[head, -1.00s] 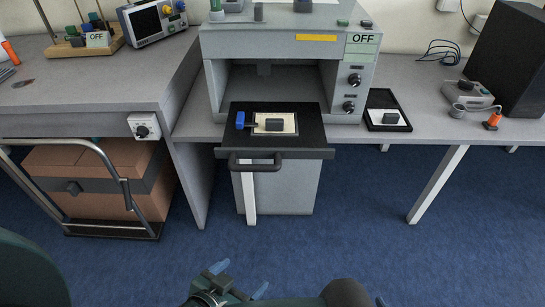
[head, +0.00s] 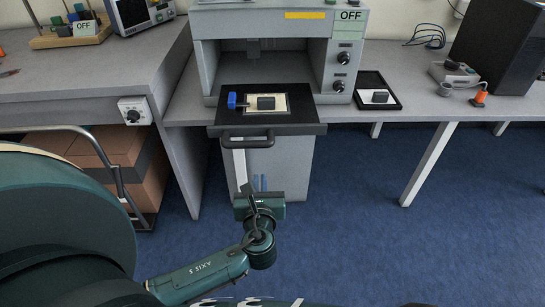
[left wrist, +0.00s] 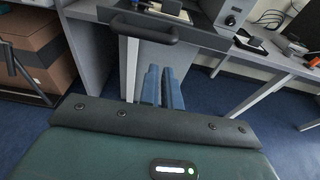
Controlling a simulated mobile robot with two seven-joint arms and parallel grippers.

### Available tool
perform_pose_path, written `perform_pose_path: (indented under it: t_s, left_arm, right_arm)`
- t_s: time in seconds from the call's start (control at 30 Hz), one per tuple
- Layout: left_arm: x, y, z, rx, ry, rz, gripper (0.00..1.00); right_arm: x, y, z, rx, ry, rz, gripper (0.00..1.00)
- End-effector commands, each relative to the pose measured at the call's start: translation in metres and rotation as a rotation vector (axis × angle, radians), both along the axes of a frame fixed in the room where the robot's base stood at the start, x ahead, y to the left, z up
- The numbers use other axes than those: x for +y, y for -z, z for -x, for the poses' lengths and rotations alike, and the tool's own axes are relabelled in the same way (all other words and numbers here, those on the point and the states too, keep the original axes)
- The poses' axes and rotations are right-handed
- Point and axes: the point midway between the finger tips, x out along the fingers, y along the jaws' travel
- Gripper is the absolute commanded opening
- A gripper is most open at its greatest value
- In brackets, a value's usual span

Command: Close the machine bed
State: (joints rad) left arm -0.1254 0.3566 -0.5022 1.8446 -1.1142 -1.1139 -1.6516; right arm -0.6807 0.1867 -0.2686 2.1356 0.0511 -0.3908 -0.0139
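The machine (head: 325,65) is a grey box with an open front bay. Its bed (head: 295,120), a dark flat drawer, is pulled out toward me. A black bar handle (head: 247,140) runs along the bed's front edge and also shows in the left wrist view (left wrist: 145,27). On the bed lies a pale plate (head: 282,104) with a dark block (head: 266,102), with a blue piece (head: 232,100) beside it. My left gripper (head: 259,182) is below and in front of the handle, apart from it. Its blue fingers (left wrist: 162,88) are close together, with nothing seen between them. My right gripper is not identifiable.
A black tray (head: 392,103) lies right of the machine. A dark box (head: 500,45) stands farther right. A cart with cardboard boxes (head: 120,150) stands below the left table (head: 90,75). Blue floor (head: 345,190) is clear before the machine.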

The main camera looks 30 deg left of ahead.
Motion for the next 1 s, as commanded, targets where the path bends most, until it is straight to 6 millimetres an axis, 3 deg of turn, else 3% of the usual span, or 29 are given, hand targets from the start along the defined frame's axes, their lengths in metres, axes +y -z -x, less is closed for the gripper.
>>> perform_pose_path:
  t_s: [0.17,0.6,0.8,1.0]
  left_arm:
    - [0.012,0.003,-0.019,-0.001,-0.002,-0.008,0.0]
    - [0.058,0.022,-0.093,0.0,-0.003,-0.003,0.0]
    - [0.068,0.026,-0.111,0.001,0.0,0.001,0.0]
    - [0.071,0.027,-0.115,0.002,0.001,0.001,0.0]
  right_arm:
    - [0.0,-0.001,-0.002,-0.006,-0.002,0.0,0.36]
    - [-0.001,0.005,-0.005,-0.007,0.011,-0.013,0.36]
    - [-0.001,0.005,-0.006,-0.008,0.018,-0.024,0.36]
    - [0.0,0.004,-0.006,-0.01,0.02,-0.027,0.36]
